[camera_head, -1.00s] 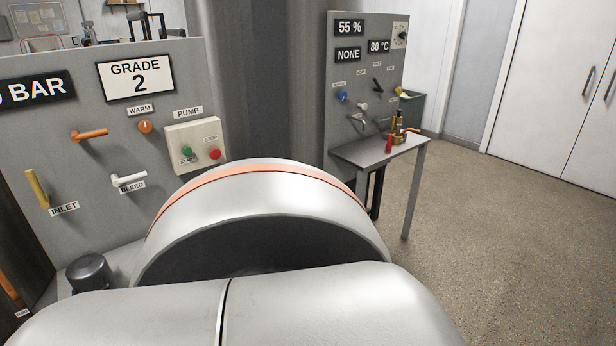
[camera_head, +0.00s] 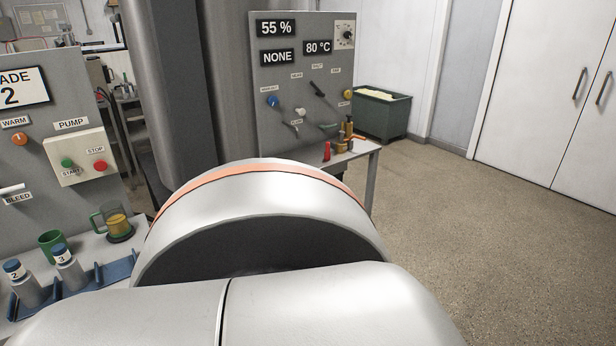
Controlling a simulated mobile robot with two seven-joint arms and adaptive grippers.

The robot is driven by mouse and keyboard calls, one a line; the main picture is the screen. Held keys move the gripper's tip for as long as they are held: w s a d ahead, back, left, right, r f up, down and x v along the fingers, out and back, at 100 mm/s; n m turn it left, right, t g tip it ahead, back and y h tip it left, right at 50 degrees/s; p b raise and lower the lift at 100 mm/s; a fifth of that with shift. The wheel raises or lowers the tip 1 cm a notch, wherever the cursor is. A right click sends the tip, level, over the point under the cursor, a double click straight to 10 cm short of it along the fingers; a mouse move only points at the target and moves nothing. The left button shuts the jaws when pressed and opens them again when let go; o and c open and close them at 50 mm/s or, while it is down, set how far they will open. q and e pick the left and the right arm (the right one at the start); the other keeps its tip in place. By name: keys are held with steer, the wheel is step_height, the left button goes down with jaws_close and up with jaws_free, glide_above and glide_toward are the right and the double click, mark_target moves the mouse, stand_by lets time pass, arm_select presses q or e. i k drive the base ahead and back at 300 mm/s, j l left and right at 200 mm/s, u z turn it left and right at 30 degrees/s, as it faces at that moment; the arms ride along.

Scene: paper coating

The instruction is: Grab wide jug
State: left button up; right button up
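A jug-like vessel (camera_head: 116,223) with a green handle and amber contents stands on a dark round base on the bench at the lower left. A smaller green cup (camera_head: 51,244) stands to its left, nearer to me. I cannot tell for sure which is the wide jug. Neither of my grippers shows in the head view. Large silver parts of my own body fill the lower middle and hide the bench's right part.
A blue rack (camera_head: 90,279) holds numbered bottles (camera_head: 66,265) in front of the cup. A panel (camera_head: 80,110) with pump buttons stands behind the bench. A control panel (camera_head: 271,136), small side table (camera_head: 357,157) and green bin (camera_head: 383,115) are farther back. Floor at right is clear.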

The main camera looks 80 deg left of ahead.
mark_target(113, 214)
steer(key=i+u, duration=0.1)
steer(key=u, duration=0.85)
steer(key=i+l+u, duration=0.1)
steer(key=u, duration=0.35)
